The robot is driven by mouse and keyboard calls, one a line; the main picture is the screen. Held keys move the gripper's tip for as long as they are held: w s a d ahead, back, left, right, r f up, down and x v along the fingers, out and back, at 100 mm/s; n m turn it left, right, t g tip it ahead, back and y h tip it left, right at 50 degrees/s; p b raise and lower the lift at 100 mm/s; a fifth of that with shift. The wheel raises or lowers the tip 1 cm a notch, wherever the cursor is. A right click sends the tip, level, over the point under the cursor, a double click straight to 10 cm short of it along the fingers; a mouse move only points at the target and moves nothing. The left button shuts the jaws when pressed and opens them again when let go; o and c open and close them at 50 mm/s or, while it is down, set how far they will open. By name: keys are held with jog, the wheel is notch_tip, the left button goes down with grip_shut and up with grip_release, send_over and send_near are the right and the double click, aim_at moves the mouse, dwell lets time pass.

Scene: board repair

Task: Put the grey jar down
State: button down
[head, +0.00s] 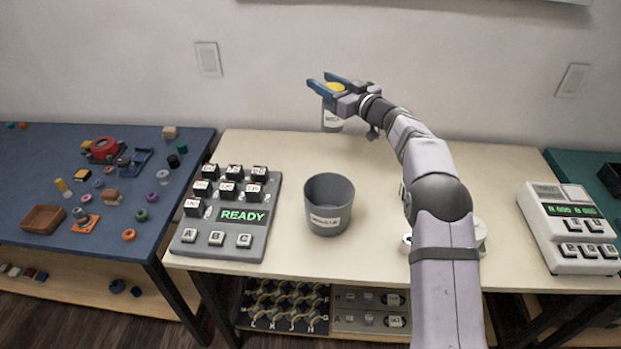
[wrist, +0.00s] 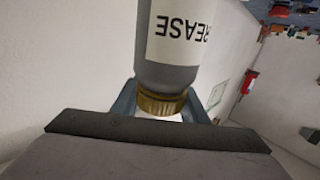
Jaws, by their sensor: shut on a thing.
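The grey jar (wrist: 173,75) has a white label reading GREASE and a gold cap (wrist: 160,105). In the head view the jar (head: 332,116) hangs below my gripper (head: 329,83), with its yellow lid showing between the blue fingers. My gripper is shut on the jar around its cap end. The jar is at the back of the cream table (head: 265,146), near the wall. I cannot tell whether its base touches the table. Its lower end is out of the wrist view.
A grey waste bin (head: 329,222) stands mid-table, with a READY button panel (head: 229,219) to its left. A white device (head: 569,231) stands at the far right. My arm covers part of a white object (head: 480,236). The table's back left is clear.

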jog(key=s+a+f+n+g+y+b, duration=0.2)
jog(key=s+a+f+g+b, duration=0.1)
jog(key=f, duration=0.3)
jog(key=s+a+f+n+g+y+b, duration=0.2)
jog(key=s+a+f+n+g+b, duration=0.1)
jog(key=f+g, duration=0.1)
jog(key=shift+s+a+f+n+y, duration=0.2)
jog(key=shift+a+f+n+y, duration=0.15)
jog(key=shift+f, duration=0.55)
jog(key=shift+f+b, duration=1)
jog(key=shift+f, duration=0.95)
